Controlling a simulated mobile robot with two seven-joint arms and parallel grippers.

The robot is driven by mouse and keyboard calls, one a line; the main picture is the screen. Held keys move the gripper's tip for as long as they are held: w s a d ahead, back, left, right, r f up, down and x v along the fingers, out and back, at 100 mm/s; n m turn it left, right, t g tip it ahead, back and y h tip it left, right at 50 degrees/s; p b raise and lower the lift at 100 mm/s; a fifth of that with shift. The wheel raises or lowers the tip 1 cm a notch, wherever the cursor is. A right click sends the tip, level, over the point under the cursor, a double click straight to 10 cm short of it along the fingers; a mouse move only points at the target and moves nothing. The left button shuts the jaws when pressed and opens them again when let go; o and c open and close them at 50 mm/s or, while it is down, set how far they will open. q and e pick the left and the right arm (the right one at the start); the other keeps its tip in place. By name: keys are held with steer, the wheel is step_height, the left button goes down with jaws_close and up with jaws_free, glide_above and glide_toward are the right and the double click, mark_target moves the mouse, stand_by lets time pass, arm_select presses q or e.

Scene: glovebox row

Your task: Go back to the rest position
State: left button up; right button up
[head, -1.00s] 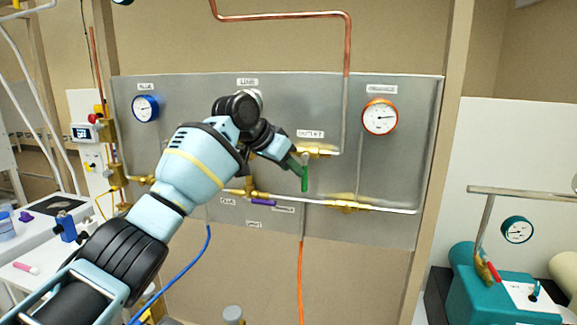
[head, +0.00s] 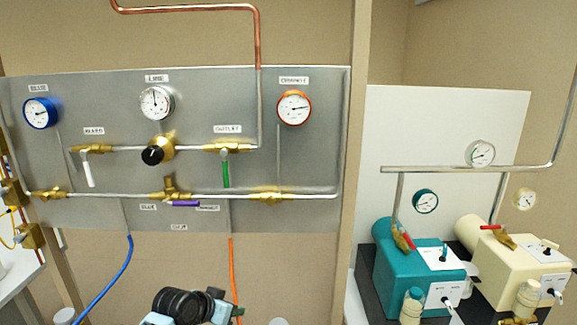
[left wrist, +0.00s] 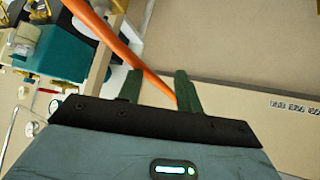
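My left arm's wrist shows at the bottom edge of the head view, in front of the wall below the panel. My left gripper (left wrist: 160,76) shows in the left wrist view with its two green fingers apart and nothing held between them. The orange hose (left wrist: 122,47) crosses behind the fingers there; whether it touches them I cannot tell. In the head view the gripper is mostly cut off, low beside the orange hose (head: 232,262). It is clear of the green outlet handle (head: 226,174), which hangs down. My right gripper is in neither view.
The grey panel (head: 100,215) carries brass valves, a white handle (head: 89,174), a purple handle (head: 185,203) and gauges. A blue hose (head: 113,274) hangs at left. A teal pump (head: 395,270) and a cream pump (head: 500,270) stand at right.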

arm_select(q)
steer(key=s+a+f+n+y, duration=0.1)
steer(key=s+f+n, duration=0.1)
steer(key=s+f, duration=1.55)
steer(key=s+a+y, duration=0.1)
steer(key=s+a, duration=0.1)
steer(key=s, duration=1)
steer(key=s+a+n+t, duration=0.1)
steer(key=s+a, duration=0.1)
steer(key=s, duration=1)
steer(key=shift+s+a+f+y, duration=0.2)
steer(key=shift+s+f+y, duration=0.05)
steer(key=shift+f+y, duration=0.15)
